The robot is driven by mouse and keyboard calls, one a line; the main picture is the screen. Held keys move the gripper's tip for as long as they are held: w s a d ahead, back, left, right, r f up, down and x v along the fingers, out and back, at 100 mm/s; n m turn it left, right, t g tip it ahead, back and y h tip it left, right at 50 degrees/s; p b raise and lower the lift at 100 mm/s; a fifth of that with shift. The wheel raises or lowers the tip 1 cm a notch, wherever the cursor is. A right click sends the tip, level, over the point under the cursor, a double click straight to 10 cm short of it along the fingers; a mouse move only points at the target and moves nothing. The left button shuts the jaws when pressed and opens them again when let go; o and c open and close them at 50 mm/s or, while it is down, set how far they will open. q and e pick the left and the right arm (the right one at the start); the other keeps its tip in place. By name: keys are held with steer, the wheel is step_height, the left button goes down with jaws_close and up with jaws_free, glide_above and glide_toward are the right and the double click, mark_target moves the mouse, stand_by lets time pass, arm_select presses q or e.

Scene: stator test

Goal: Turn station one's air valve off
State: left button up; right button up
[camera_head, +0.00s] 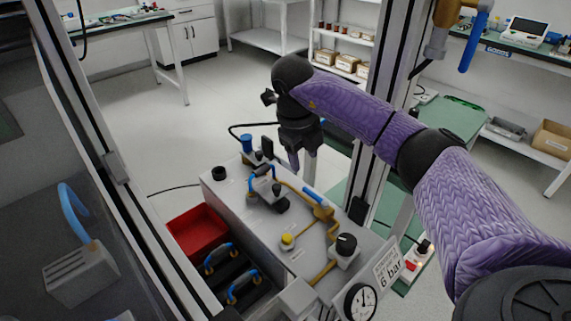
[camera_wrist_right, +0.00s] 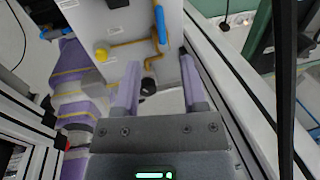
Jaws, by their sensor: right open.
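A blue-handled lever valve (camera_head: 313,197) sits on brass pipework on top of a white station box (camera_head: 240,210). Its blue lever also shows in the right wrist view (camera_wrist_right: 160,22), top centre, roughly in line with the brass pipe at its end. My right gripper (camera_head: 302,160) points down beyond the far side of the box, apart from the lever. In the right wrist view its two purple fingers (camera_wrist_right: 160,62) are spread with nothing held between them. I cannot read a station number on the box. My left gripper is out of view.
A black knob (camera_head: 346,244), a yellow button (camera_head: 287,240) and a gauge (camera_head: 360,300) are on the station beside a "6 bar" label. A red bin (camera_head: 197,232) stands left of it. An upright metal post rises close behind my right arm.

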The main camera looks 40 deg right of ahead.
mark_target(309, 190)
steer(key=f+b, duration=0.1)
steer(key=f, duration=0.2)
steer(key=d+f+b, duration=0.1)
steer(key=f+b, duration=0.1)
steer(key=f, duration=0.1)
steer(key=d+f+b, duration=0.1)
steer(key=f, duration=0.2)
steer(key=shift+f+b, duration=0.35)
steer(key=shift+f, duration=0.05)
steer(key=shift+r, duration=0.1)
jaws_close()
